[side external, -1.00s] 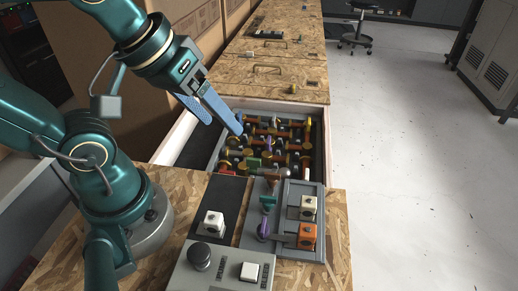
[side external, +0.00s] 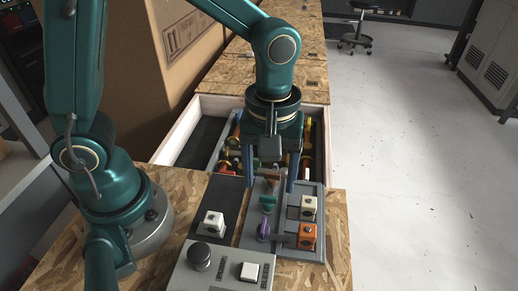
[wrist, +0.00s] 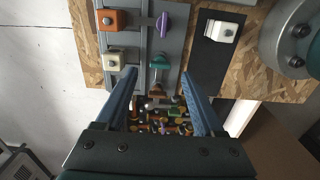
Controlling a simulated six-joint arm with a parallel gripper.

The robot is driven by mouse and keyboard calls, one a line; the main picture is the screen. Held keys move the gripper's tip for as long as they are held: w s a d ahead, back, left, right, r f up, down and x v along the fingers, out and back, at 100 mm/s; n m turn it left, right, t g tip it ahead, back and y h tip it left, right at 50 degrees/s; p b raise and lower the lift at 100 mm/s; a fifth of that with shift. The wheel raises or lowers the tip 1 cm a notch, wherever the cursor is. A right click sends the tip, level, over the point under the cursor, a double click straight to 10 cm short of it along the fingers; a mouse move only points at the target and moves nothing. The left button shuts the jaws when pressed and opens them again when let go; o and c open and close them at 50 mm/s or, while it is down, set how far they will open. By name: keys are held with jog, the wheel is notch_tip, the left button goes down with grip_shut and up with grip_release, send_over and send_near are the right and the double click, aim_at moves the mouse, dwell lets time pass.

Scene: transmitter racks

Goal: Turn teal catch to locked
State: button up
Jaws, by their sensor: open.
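The teal catch (side external: 268,202) sits on the grey panel (side external: 283,195), above the purple catch (side external: 263,228) in the side view. In the wrist view the teal catch (wrist: 159,62) lies ahead of my fingertips, roughly between their lines, with a stem running down from it. My gripper (side external: 269,182) points down over the drawer end of the panel, just behind the teal catch. In the wrist view my gripper (wrist: 160,80) has its two blue fingers wide apart with nothing held. The fingers partly hide the drawer contents.
A cream block (side external: 308,207) and an orange block (side external: 306,235) stand on the panel's right. A white block (side external: 213,221) sits on a dark plate to the left. A control box (side external: 228,270) is in front. The open drawer (side external: 315,100) holds several coloured parts.

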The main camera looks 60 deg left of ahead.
aim_at(269, 197)
jog(key=shift+f, duration=2.1)
grip_shut()
